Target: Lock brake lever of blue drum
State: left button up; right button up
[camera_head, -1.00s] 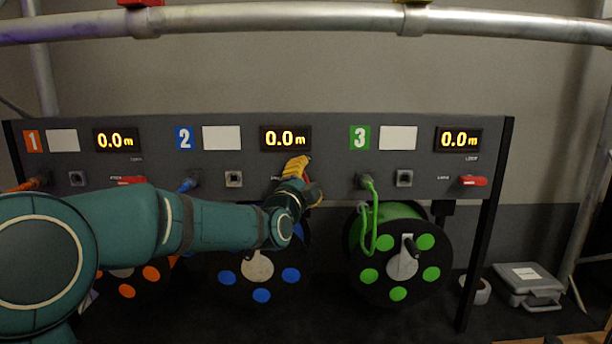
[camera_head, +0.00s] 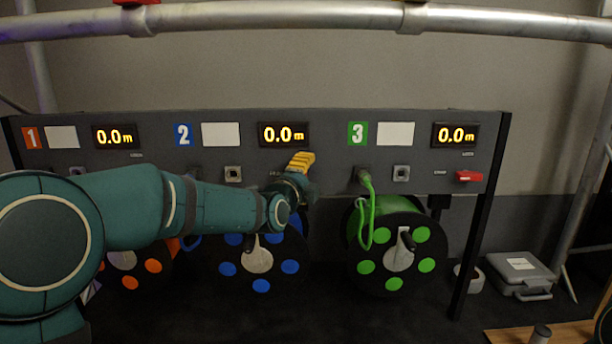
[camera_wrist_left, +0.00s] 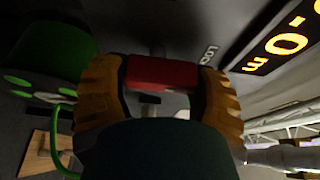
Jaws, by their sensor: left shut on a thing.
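The blue drum (camera_head: 228,269), black with blue discs, hangs under the panel's station 2, partly behind my left arm. Its brake lever is hidden by my left gripper (camera_head: 299,164) in the head view. In the left wrist view the red lever (camera_wrist_left: 162,72) lies between the two yellow fingers of my left gripper (camera_wrist_left: 160,88), which is shut on it. A LOCK label (camera_wrist_left: 209,55) is just beside the lever. I cannot tell from these views which end of its travel the lever is at. My right gripper is not in view.
Station 3 has a red lever (camera_head: 468,176) and a green drum (camera_head: 394,284) with a green cable (camera_head: 371,215). The orange drum (camera_head: 152,266) is partly behind my arm. A grey case (camera_head: 520,275) lies at the right. A metal truss tube (camera_head: 280,14) crosses above.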

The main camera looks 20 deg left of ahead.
pick_arm(q)
jog(key=o, duration=1.2)
jog(key=shift+s, duration=0.1)
jog(key=s+a, duration=0.1)
jog(key=s, duration=1)
jog(key=shift+s+a, duration=0.2)
jog(key=shift+s, duration=0.15)
